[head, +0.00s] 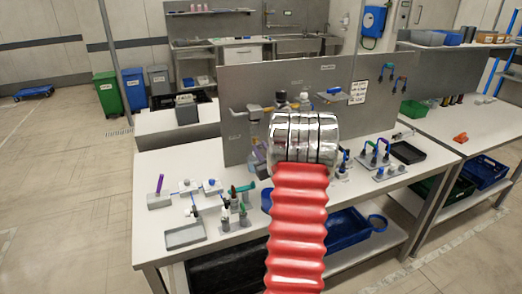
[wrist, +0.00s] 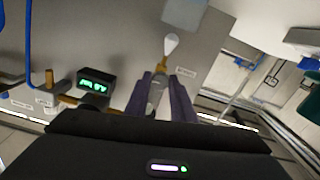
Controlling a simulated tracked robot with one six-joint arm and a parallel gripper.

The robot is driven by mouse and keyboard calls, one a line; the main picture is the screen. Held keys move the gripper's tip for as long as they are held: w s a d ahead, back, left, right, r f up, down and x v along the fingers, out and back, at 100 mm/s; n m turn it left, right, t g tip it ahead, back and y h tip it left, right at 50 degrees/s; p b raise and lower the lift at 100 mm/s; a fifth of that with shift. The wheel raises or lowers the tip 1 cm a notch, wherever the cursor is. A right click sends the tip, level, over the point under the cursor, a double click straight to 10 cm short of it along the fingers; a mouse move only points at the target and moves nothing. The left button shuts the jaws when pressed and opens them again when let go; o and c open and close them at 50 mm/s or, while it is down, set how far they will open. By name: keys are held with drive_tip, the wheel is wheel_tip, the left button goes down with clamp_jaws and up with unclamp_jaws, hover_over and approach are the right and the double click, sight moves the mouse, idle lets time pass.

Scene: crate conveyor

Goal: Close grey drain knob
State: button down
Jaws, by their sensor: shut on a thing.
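In the wrist view, my gripper (wrist: 157,88) has its two dark purple fingers on either side of the grey drain knob (wrist: 156,92). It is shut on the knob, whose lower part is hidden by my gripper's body. The knob sits in line with brass-coloured pipe fittings on the grey panel. In the head view, my red and chrome arm covers the middle of the panel (head: 235,85). The knob cannot be made out there.
A black box with green digits (wrist: 95,83) and a white bulb-shaped part (wrist: 171,45) are near the knob. The bench (head: 150,220) holds several small fixtures and a grey tray (head: 185,236). A black tray (head: 407,152) lies at right.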

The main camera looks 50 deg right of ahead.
drive_tip(key=n, duration=1.3)
drive_tip(key=shift+a+n, duration=0.1)
drive_tip(key=shift+n, duration=0.2)
drive_tip(key=n, duration=0.4)
drive_tip(key=shift+a+f, duration=0.1)
drive_tip(key=shift+f, duration=0.05)
drive_tip(key=shift+w, duration=0.1)
drive_tip(key=c, duration=1.8)
unclamp_jaws()
drive_tip(key=shift+o, duration=1.4)
